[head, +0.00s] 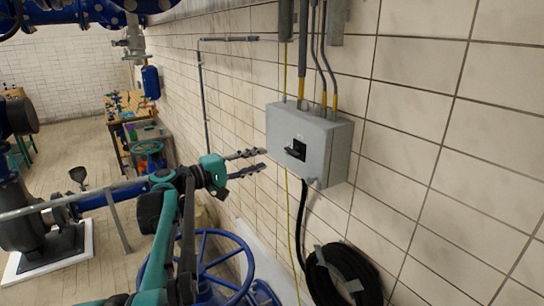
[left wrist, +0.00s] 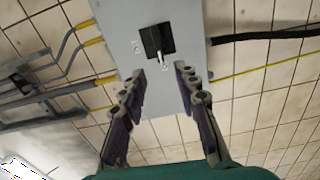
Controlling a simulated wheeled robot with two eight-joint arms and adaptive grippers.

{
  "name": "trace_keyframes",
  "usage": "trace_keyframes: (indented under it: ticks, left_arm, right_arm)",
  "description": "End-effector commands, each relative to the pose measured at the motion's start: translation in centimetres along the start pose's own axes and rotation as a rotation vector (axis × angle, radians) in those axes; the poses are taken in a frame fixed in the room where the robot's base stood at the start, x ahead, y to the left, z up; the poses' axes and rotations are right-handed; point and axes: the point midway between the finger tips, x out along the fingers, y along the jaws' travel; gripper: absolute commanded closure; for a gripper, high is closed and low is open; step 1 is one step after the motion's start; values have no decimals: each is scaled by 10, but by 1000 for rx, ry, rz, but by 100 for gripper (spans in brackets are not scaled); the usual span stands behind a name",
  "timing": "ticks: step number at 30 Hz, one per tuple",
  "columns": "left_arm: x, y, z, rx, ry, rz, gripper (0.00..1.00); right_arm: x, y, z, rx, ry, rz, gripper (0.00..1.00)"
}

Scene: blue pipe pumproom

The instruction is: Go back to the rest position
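My left gripper (head: 262,159) is open and empty, in front of the tiled wall. Its two fingers point right, toward the grey electrical box (head: 287,127) on the wall, and a small gap seems to lie between. The box has a black switch (head: 296,149) on its front. In the left wrist view the open fingers (left wrist: 160,72) are spread, with the grey box (left wrist: 115,30) beyond them. The black switch with its light lever (left wrist: 158,42) lies ahead of the gap between the fingertips, not held. My right gripper is not in view.
A coiled black hose (head: 345,275) hangs on the wall below the box. A blue handwheel (head: 205,262) stands below my left arm. Conduits (head: 303,50) run up the wall from the box. A workbench (head: 130,110) stands further back, and blue pipes cross the upper left.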

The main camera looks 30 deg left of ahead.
Motion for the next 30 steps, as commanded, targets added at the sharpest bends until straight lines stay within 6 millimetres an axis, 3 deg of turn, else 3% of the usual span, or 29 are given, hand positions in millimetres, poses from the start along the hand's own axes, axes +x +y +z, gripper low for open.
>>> trace_keyframes:
  ticks: [7, 24, 28, 30]
  left_arm:
    - [-23, 0, 0, 0, -1, 0, 69]
    - [-23, -2, 2, 1, -3, -3, 69]
    - [-10, -26, 23, 13, -28, -53, 69]
    - [3, -55, 48, 32, -55, -115, 69]
  right_arm:
    - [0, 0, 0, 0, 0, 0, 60]
    - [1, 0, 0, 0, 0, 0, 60]
    - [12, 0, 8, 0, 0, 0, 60]
    - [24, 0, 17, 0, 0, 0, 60]
